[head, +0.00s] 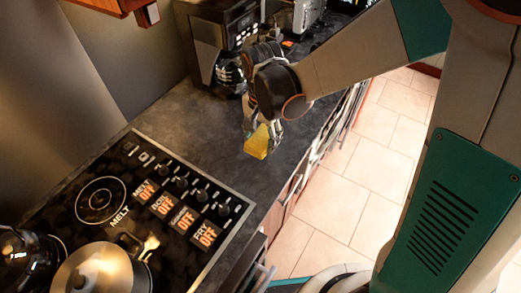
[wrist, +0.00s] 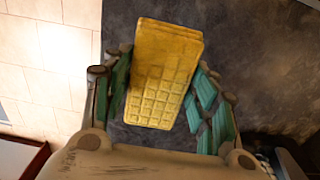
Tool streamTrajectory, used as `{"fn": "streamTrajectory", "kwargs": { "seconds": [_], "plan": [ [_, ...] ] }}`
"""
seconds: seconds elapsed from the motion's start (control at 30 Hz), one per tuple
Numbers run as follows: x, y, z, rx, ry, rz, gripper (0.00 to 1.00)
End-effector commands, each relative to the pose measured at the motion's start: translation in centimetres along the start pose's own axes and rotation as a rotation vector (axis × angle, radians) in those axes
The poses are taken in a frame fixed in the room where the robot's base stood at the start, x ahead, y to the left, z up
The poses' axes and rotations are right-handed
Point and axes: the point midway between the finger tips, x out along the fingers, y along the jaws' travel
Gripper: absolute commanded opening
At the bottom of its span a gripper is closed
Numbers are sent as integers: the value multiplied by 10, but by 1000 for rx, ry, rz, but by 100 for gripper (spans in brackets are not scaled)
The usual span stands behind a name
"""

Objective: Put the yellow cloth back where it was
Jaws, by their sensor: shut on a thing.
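The yellow cloth (head: 257,142) is a folded block with a grid pattern on its face. My gripper (head: 263,132) is shut on it above the dark countertop (head: 225,165), near the counter's front edge. In the wrist view the cloth (wrist: 163,75) stands between the two green-padded fingers of my gripper (wrist: 165,95), tilted a little. I cannot tell whether the cloth touches the counter.
A stove panel (head: 130,200) with knobs and orange OFF labels lies to the left, with a metal pot (head: 100,268) on it. A coffee maker (head: 212,50) stands behind my gripper. Bare counter lies between stove and gripper. Tiled floor (head: 350,190) is to the right.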

Motion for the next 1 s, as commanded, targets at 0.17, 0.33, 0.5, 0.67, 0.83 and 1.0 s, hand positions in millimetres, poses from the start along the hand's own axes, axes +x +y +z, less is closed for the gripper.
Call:
{"fn": "streamTrajectory", "kwargs": {
  "seconds": [0.17,0.33,0.5,0.67,0.83,1.0],
  "plan": [
    [40,0,0,0,0,0,27],
    [56,0,0,0,0,0,27],
    [62,0,0,0,0,0,27],
    [81,0,0,0,0,0,27],
    [101,0,0,0,0,0,27],
    [100,0,0,0,0,0,27]
  ]
}}
